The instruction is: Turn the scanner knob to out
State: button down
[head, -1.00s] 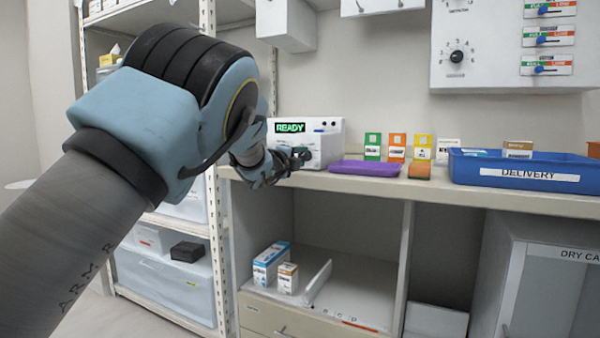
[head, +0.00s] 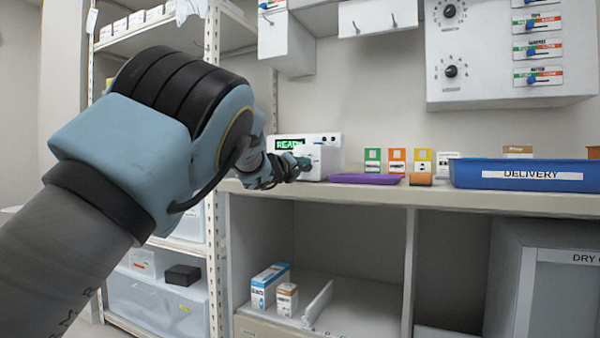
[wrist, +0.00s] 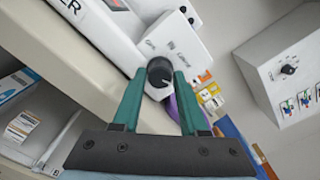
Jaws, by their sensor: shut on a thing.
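The scanner is a white box (head: 326,158) with a green READY display (head: 290,144), standing on the counter left of the purple tray. Its dark round knob (wrist: 159,70) shows in the wrist view, on the scanner's white face (wrist: 180,48), with a light pointer mark and small labels around it that are too blurred to read. My gripper (wrist: 158,78) has its two green fingers on either side of the knob, shut on it. In the head view my gripper (head: 301,164) is at the scanner's front, and the knob is hidden there.
A wall panel with dials (head: 490,85) hangs above. Small boxes (head: 270,285) lie on the shelf below.

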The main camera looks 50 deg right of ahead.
dwell(0.4)
jog(key=shift+c, duration=2.2)
grip_release()
jog(key=v, duration=1)
jog(key=shift+a+b, duration=0.35)
jog(key=shift+b, duration=0.1)
